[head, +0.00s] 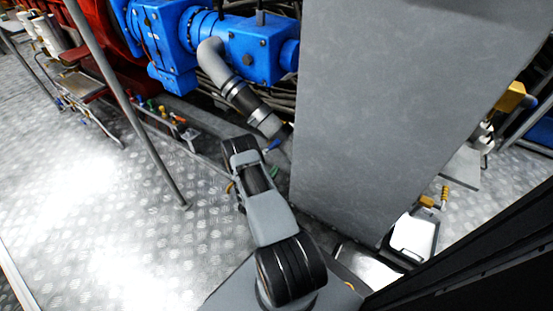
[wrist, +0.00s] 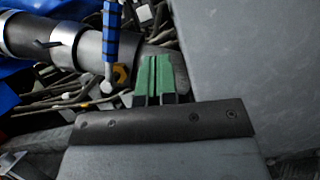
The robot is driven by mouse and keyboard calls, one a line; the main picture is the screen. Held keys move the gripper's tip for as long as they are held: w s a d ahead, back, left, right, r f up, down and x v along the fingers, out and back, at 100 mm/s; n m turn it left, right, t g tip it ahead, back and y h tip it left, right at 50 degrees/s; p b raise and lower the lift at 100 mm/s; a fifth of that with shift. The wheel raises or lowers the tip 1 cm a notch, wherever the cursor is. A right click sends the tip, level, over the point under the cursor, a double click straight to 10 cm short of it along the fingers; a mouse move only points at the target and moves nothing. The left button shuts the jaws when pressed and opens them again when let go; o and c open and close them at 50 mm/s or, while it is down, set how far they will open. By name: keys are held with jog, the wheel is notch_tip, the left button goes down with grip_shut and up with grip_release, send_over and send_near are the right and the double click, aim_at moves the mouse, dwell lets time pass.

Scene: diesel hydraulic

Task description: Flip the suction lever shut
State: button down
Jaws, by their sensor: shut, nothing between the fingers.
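A lever with a blue ribbed grip (wrist: 110,38) and a metal shank stands across the grey pipe in the wrist view. Its shank ends at a round metal end, beside a yellow nut (wrist: 122,74). A small blue piece, likely this grip (head: 272,145), shows beyond my arm in the head view. I cannot confirm that this is the suction lever. My gripper (wrist: 155,78) has green fingertips close together with nothing between them, to the right of the lever and apart from it in the picture.
A grey pipe with dark bands (head: 240,92) runs down from the blue pump housing (head: 255,52). A large grey cabinet (head: 390,100) stands close on the right. Hoses crowd behind the pipe. A thin post (head: 130,105) stands left; the metal floor (head: 90,210) there is open.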

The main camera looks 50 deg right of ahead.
jog(key=shift+s+a+f+p, duration=0.2)
jog(key=shift+s+a+p, duration=0.25)
jog(key=shift+a+p, duration=0.5)
jog(key=shift+s+a+f+p, duration=0.15)
jog(key=shift+s+a+p, duration=0.45)
jog(key=shift+p, duration=0.55)
jog(key=shift+s+a+f+p, duration=0.2)
jog(key=shift+s+a+p, duration=0.1)
jog(key=shift+a+p, duration=0.7)
